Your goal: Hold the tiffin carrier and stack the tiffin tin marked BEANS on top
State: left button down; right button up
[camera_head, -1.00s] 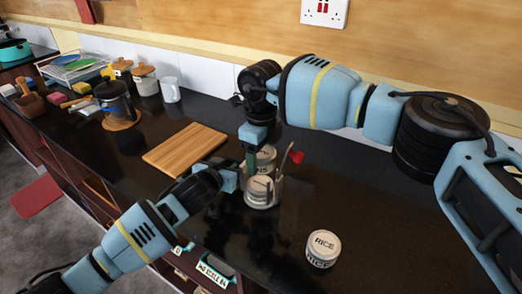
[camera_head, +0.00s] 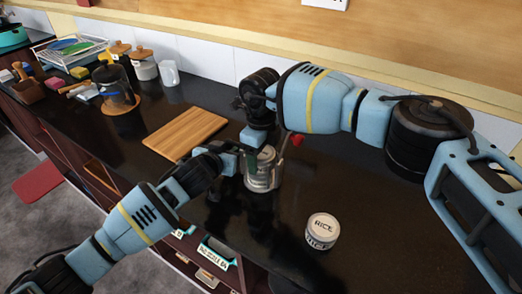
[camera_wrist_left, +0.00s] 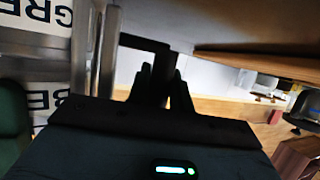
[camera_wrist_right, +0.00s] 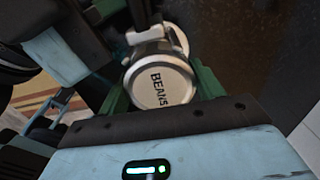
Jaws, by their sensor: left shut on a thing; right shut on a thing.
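The tiffin carrier (camera_head: 262,183) stands on the dark counter in the head view, a round metal frame with tins stacked in it. My left gripper (camera_head: 232,162) is shut on the carrier at its left side; the left wrist view shows its upright metal bar (camera_wrist_left: 108,50) close up, beside tins with partly visible lettering. My right gripper (camera_head: 254,146) is directly above the carrier, shut on the BEANS tin (camera_wrist_right: 158,84), whose lettered lid faces the right wrist camera. The exact contact between the BEANS tin and the stack is hidden in the head view.
A tin marked RICE (camera_head: 322,230) stands alone on the counter to the right. A wooden board (camera_head: 186,133) lies to the left of the carrier. A jar, a white mug (camera_head: 169,73) and a dish rack (camera_head: 72,48) are further back left.

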jog(key=shift+f, duration=0.15)
jog(key=o, duration=1.2)
jog(key=shift+r, duration=5)
pick_arm(q)
jog(key=c, duration=1.2)
grip_release()
jog(key=shift+o, duration=0.2)
jog(key=shift+s, duration=0.1)
